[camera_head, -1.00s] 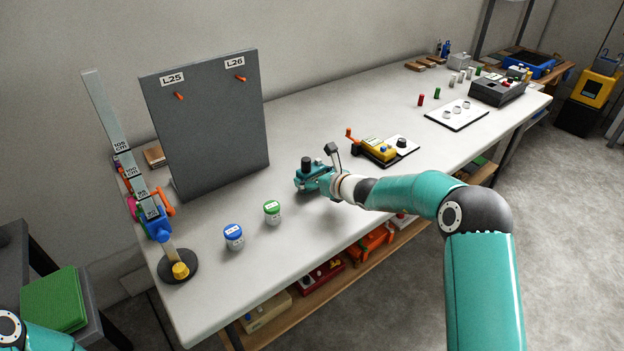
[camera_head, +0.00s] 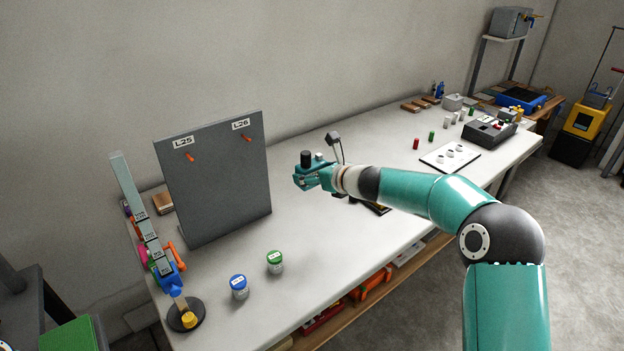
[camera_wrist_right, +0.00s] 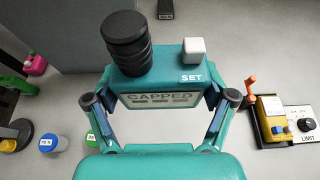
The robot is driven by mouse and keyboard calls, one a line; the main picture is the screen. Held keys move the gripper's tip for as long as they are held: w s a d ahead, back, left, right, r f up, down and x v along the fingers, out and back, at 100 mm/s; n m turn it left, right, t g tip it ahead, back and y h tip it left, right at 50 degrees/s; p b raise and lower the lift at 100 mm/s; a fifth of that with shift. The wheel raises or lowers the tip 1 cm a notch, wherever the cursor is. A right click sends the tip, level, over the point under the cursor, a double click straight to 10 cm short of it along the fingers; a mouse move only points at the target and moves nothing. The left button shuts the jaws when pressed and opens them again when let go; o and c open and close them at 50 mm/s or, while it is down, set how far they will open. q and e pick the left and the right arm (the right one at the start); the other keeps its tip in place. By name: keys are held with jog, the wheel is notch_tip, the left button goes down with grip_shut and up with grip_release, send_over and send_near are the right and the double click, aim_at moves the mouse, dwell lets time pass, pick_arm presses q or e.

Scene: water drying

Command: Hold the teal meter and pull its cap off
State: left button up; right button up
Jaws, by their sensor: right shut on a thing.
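My right gripper (camera_head: 318,177) is shut on the teal meter (camera_head: 303,182) and holds it above the table. In the right wrist view the meter (camera_wrist_right: 162,79) sits between the two fingers of this gripper (camera_wrist_right: 160,100). Its small screen reads CAPPED. A black ribbed cap (camera_wrist_right: 128,42) is on its top at the left, and a white SET button (camera_wrist_right: 194,50) stands at the right. The cap also shows as a dark cylinder in the head view (camera_head: 307,158). My left gripper is not in view.
A grey panel (camera_head: 220,180) marked L25 and L26 stands behind. A blue-lidded jar (camera_head: 239,287) and a green-lidded jar (camera_head: 275,262) stand on the white table (camera_head: 330,262). A yellow LIMIT device (camera_wrist_right: 272,122) lies to the right. The table's front middle is clear.

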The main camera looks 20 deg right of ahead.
jog(key=shift+r, duration=0.1)
jog(key=o, duration=0.6)
jog(key=c, duration=1)
jog(key=d+f+m+h, duration=0.1)
jog(key=d+f, duration=0.1)
jog(key=d, duration=0.4)
jog(key=s+d+f+p, duration=0.1)
jog(key=s+d+f, duration=0.4)
jog(key=s+f, duration=0.7)
jog(key=s+a+n+g+y, duration=0.1)
jog(key=s+a+n+y, duration=0.1)
jog(key=s+a, duration=0.2)
jog(key=s+a+n+g+y, duration=0.2)
jog(key=s+a+n+y, duration=0.1)
jog(key=s+a, duration=0.2)
jog(key=s+a+n+g+y, duration=0.2)
jog(key=s+a+n, duration=0.1)
jog(key=s, duration=0.5)
jog(key=shift+a+f+p, duration=0.3)
jog(key=shift+a+f, duration=0.05)
jog(key=shift+a, duration=0.35)
